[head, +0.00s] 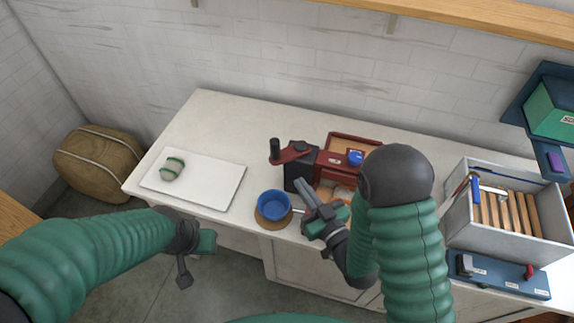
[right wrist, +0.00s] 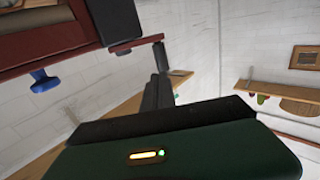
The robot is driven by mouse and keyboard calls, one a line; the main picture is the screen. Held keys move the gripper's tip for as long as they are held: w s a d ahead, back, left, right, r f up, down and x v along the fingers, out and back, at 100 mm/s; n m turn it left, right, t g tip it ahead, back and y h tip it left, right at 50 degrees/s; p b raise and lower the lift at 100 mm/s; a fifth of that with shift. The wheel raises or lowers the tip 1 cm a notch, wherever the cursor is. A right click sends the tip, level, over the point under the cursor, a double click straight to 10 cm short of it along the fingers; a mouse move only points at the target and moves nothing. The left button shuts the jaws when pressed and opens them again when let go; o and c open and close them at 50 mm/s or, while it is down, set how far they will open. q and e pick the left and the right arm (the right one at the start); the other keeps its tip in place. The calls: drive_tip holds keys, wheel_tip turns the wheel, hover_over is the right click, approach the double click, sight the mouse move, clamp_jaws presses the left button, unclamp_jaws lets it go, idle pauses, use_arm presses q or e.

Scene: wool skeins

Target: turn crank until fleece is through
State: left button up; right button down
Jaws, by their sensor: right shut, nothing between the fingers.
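The dark red machine (head: 335,162) stands mid-bench, with a black block on its left side and a blue knob (head: 355,157) on top. Its red crank arm (head: 292,152) points left and ends in an upright black handle (head: 275,150). Pale material (head: 343,193), perhaps fleece, shows low at its front, mostly hidden by my right arm. My right gripper (head: 303,187) is shut and empty, in front of the black block and apart from the handle. In the right wrist view its fingers (right wrist: 158,88) lie together below the red machine (right wrist: 45,40). My left gripper (head: 184,273) hangs before the bench; its jaws are unclear.
A blue bowl (head: 273,204) on a round brown mat stands just left of my right gripper. A white board (head: 222,183) with a grey-green skein (head: 172,168) lies at left. A grey crate (head: 456,217) of wooden slats and a blue panel (head: 505,276) are at right.

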sight(277, 152)
drive_tip(key=b+x, duration=0.7)
drive_tip(key=x, duration=0.3)
drive_tip(key=shift+w+a, duration=0.3)
drive_tip(key=shift+h+b, duration=0.3)
